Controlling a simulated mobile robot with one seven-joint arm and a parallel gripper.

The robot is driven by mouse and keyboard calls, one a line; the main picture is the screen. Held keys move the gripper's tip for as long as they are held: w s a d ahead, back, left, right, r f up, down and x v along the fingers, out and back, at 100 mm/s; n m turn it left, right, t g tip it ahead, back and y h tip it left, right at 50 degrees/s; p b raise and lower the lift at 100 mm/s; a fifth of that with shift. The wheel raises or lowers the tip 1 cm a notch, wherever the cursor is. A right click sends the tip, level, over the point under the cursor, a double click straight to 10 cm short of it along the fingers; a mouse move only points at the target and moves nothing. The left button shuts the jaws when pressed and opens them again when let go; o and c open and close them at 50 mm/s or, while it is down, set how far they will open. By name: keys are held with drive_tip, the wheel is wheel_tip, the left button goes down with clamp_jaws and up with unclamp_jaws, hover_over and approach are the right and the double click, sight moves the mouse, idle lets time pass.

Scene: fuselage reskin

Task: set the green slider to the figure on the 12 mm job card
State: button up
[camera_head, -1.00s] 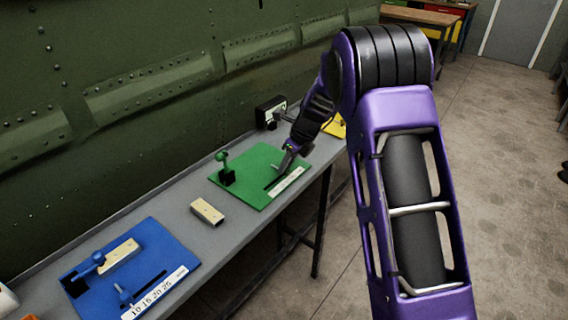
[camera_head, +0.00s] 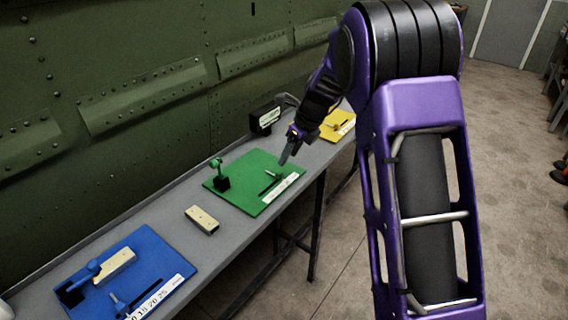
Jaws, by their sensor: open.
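The green board (camera_head: 243,190) lies on the bench, with a dark slot and a white scale strip (camera_head: 280,188) along its front right edge. The figures on the strip are too small to read. My gripper (camera_head: 284,160) is open above the slider, with its fingers pointing down and apparently clear of it. A 12 mm job card cannot be made out.
A green clamp (camera_head: 220,175) stands on the green board's left side. A pale block (camera_head: 202,219) lies on the grey bench. A blue board (camera_head: 140,262) is nearer, a yellow board (camera_head: 338,124) farther. A black box (camera_head: 266,120) with a white label stands behind.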

drive_tip(key=v, duration=1)
drive_tip(key=shift+p, duration=0.45)
drive_tip(key=shift+r, duration=0.1)
